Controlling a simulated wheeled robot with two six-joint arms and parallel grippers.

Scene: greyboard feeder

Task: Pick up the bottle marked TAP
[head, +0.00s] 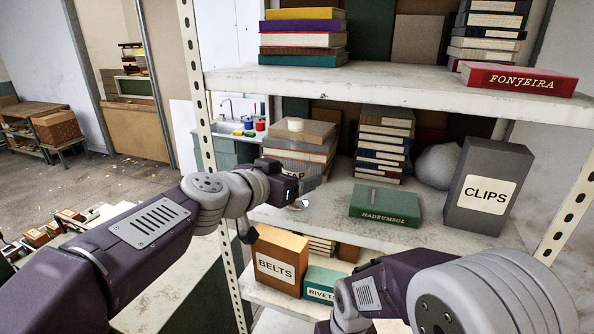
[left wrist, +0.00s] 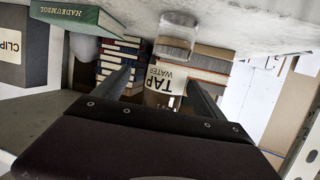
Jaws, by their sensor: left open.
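The bottle marked TAP shows mostly hidden behind my left gripper in the head view; a bit of its pale label (head: 295,172) is visible. In the left wrist view, which is upside down, the bottle's white TAP WATER label (left wrist: 166,79) faces me. The bottle stands on the middle shelf in front of a stack of books. My left gripper (head: 303,190) is open, its two fingers on either side of the bottle in the wrist view. I cannot tell whether they touch it. My right forearm shows at lower right, but its gripper is out of view.
On the middle shelf (head: 350,232), a green book (head: 385,204) lies right of the bottle, with a grey CLIPS box (head: 483,187) beyond it. Book stacks (head: 383,143) stand behind. A BELTS box (head: 277,262) and RIVETS box (head: 322,283) sit below. The upper shelf (head: 400,88) hangs overhead.

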